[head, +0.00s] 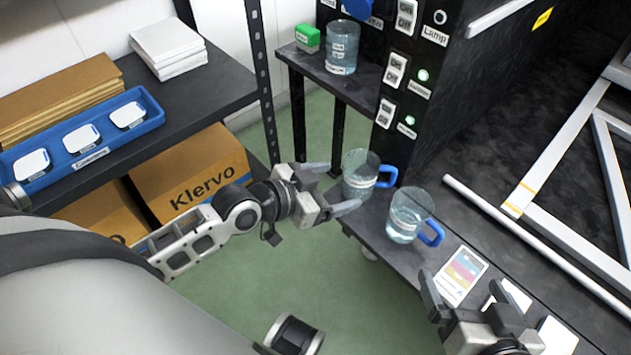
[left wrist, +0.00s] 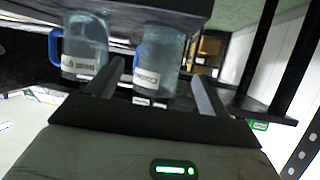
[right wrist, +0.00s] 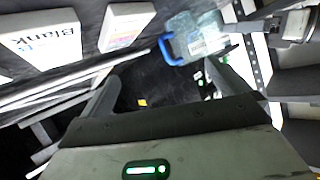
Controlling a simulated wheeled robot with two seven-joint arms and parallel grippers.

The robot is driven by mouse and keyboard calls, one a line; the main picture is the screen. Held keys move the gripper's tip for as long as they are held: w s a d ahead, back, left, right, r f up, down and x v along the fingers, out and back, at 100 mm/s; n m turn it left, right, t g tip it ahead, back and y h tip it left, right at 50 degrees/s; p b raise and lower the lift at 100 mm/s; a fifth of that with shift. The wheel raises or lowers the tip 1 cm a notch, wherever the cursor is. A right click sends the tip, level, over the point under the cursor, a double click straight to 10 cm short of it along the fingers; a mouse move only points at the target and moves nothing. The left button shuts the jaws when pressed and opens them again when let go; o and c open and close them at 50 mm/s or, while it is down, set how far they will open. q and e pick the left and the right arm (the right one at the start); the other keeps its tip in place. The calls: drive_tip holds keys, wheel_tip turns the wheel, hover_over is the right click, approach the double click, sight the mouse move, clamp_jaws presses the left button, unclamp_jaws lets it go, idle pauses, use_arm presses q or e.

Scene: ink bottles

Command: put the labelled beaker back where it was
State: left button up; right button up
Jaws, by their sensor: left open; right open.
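A clear beaker (head: 358,187) with a blue handle and a white label stands upright at the left end of the dark bench. It also shows in the left wrist view (left wrist: 158,62), between the fingers. My left gripper (head: 341,186) is open, its fingertips close to that beaker; I cannot tell whether they touch it. A second labelled beaker (head: 404,222) with a blue handle stands to its right; it shows in the right wrist view (right wrist: 200,35). A third labelled beaker (head: 342,62) stands on the small shelf behind. My right gripper (head: 463,288) is open and empty over the bench front.
A colour-striped card (head: 461,275) and white boxes (head: 515,294) lie near my right gripper. A green box (head: 307,37) is on the small shelf (head: 362,84). A grey bar (head: 515,232) and frame lie behind. A blue tray (head: 150,118) sits on the left shelf.

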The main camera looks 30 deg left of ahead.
use_arm(q)
drive_tip(key=v, duration=0.5)
drive_tip(key=shift+p, duration=0.4)
use_arm(e)
drive_tip(key=shift+s+d+f+g+h, duration=0.1)
drive_tip(key=shift+f+g+h, duration=0.25)
drive_tip(key=shift+f, duration=0.3)
